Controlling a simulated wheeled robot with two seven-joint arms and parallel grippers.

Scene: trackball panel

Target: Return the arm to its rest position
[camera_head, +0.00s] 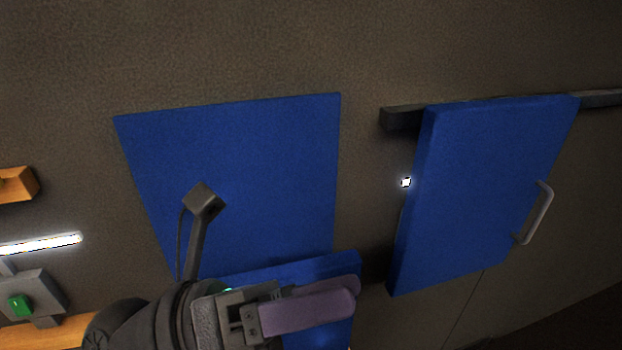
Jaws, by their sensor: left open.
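My left gripper (352,291) is at the bottom centre, in front of the lower edge of a flat blue panel (265,165) on the wall. Its purple fingers point to the right, one overlapping the other, and nothing shows between them. My left arm comes in from the bottom left. A dark bracket with a square head, seemingly part of my wrist, rises in front of the panel. A blue ledge (335,268) shows behind the gripper, partly hidden by it. My right gripper is not in view.
A thick blue sliding door (480,190) with a grey handle (540,212) hangs from a dark rail (402,117) at right. A small white light (405,182) sits beside it. At left are a glowing bar (40,244), a green button (19,305) and an orange block (17,184).

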